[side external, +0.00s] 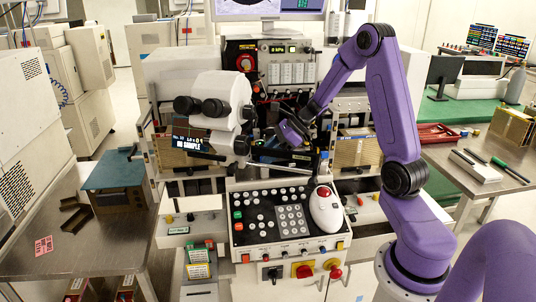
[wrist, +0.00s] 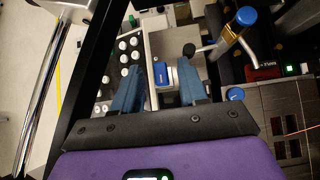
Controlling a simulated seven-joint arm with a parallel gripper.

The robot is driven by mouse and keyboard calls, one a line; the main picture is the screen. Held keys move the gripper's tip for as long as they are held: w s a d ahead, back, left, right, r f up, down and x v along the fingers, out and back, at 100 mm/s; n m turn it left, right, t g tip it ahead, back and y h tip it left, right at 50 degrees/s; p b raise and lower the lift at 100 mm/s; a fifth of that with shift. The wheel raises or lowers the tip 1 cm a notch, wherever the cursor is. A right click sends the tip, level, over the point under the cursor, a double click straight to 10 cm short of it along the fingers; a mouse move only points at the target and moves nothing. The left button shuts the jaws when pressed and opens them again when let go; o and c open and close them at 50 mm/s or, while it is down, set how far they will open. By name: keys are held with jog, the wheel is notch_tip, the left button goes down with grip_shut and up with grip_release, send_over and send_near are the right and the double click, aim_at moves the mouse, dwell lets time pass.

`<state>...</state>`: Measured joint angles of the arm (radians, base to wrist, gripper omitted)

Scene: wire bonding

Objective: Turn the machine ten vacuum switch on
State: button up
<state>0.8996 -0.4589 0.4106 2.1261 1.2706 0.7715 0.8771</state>
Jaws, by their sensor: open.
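The machine in the middle of the side external view carries a white microscope head (side external: 218,100) and a small display (side external: 190,143) reading "NO SAMPLE". My gripper (side external: 287,122) is in front of its upper panel, right of the microscope. In the wrist view my gripper (wrist: 160,66) has its two blue fingers spread, with nothing held. A small blue block (wrist: 161,73) with a light mark shows between the fingers on a grey housing. I cannot tell whether it is the vacuum switch or whether the fingers touch it. No vacuum label is legible.
A control panel (side external: 280,212) with several buttons and a white mouse-like handpiece (side external: 325,210) lies below my gripper.

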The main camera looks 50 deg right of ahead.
jog(key=shift+w+a+f, duration=0.1)
grip_shut()
jog(key=shift+n, duration=0.3)
jog(key=n+g, duration=0.1)
jog(key=n+g+y, duration=0.1)
jog(key=shift+w+n+y, duration=0.2)
jog(key=shift+n+y, duration=0.1)
jog(key=shift+n, duration=0.1)
jog(key=n+g, duration=0.2)
jog(key=n, duration=0.1)
jog(key=shift+w+d+n+g+y, duration=0.15)
jog(key=shift+d+n+g+y, duration=0.15)
jog(key=shift+g+y, duration=0.1)
jog(key=n+g, duration=0.1)
jog(key=n, duration=0.1)
jog(key=n+g, duration=0.4)
jog(key=shift+w+a, duration=0.1)
jog(key=shift+w, duration=0.15)
jog(key=shift+n+h, duration=0.3)
